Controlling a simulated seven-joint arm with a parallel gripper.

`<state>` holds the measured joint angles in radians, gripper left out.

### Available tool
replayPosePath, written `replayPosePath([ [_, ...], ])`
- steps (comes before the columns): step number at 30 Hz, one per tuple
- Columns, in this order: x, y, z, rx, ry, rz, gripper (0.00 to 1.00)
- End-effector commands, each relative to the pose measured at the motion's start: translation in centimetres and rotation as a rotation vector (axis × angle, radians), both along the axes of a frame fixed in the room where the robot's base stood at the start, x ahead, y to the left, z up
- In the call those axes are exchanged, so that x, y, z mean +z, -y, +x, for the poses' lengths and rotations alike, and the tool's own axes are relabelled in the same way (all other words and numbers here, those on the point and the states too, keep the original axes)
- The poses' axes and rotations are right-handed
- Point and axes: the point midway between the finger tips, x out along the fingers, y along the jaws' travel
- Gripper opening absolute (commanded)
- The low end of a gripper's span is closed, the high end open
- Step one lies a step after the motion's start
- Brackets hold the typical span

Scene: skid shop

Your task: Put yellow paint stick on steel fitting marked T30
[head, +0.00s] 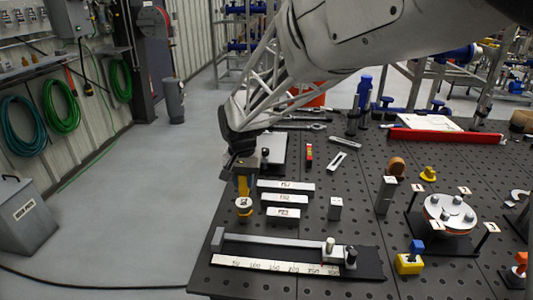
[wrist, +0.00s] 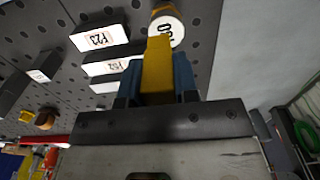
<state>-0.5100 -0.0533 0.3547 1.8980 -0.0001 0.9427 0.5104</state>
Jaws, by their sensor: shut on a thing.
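My gripper (head: 243,176) points down over the table's left part and is shut on the yellow paint stick (head: 244,187). In the wrist view the stick (wrist: 157,65) stands between the blue fingers. Its lower end is close to a round piece with a white label (head: 243,207), which also shows in the wrist view (wrist: 165,33); I cannot tell whether they touch. That label is not clearly readable. Three grey labelled bars (head: 286,186) lie just right of the gripper. A small upright steel block (head: 335,208) has a tiny label on top. I cannot make out T30 on any piece.
A long grey bar lies on a black fixture with a labelled strip (head: 275,265) at the front. A round flange (head: 450,213), a blue-and-yellow piece (head: 409,260) and a red tool (head: 445,136) are to the right. The table's left edge is near my gripper.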

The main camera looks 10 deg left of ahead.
Motion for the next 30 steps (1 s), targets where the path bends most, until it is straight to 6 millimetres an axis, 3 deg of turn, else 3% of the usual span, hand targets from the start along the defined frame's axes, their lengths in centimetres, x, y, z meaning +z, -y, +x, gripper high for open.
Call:
replayPosePath([
  [6, -0.1, -0.6, 1.2, 0.000, 0.000, 0.000, 0.05],
  [17, -0.2, -0.6, 1.2, 0.000, 0.000, 0.000, 0.05],
  [30, -3.6, -0.6, 1.2, 0.000, 0.000, 0.000, 0.05],
])
